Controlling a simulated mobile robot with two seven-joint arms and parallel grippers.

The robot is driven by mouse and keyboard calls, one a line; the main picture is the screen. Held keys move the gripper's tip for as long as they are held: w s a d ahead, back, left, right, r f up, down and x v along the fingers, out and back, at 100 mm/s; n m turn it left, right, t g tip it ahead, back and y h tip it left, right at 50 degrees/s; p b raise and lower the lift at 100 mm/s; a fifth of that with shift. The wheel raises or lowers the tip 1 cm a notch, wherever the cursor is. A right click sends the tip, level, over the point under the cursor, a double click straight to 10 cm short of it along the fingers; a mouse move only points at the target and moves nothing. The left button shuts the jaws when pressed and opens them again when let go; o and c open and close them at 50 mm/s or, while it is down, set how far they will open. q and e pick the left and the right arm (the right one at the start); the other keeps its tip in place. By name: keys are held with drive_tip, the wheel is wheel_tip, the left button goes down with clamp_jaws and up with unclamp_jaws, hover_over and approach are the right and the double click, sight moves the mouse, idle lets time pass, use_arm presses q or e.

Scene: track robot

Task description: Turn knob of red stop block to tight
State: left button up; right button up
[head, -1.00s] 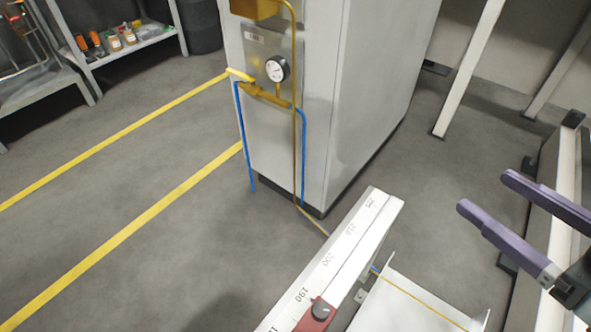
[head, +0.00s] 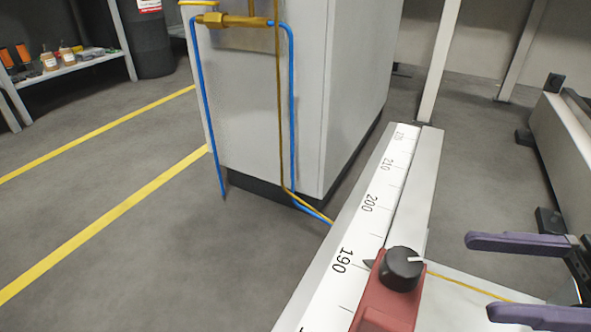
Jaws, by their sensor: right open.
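The red stop block (head: 388,307) sits on the white ruled rail (head: 372,205) in the lower middle of the head view, its pointer near the 190 mark. Its black round knob (head: 402,269) is on top, with a white line that points right. My right gripper (head: 482,278) is at the lower right edge, open and empty. Its two purple fingers point left toward the knob, apart from it. My left gripper is not in view.
A grey cabinet (head: 345,75) with blue and yellow hoses stands behind the rail. A shelf (head: 75,66) with bottles is at the far left. A long pale frame (head: 566,140) lies at the right. The floor at left is clear.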

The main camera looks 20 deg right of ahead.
sight(421, 269)
drive_tip(key=b+x, duration=0.1)
drive_tip(key=x, duration=0.8)
drive_tip(key=shift+w+a+b, duration=0.15)
drive_tip(key=shift+a+b, duration=0.15)
drive_tip(key=shift+a, duration=0.05)
clamp_jaws()
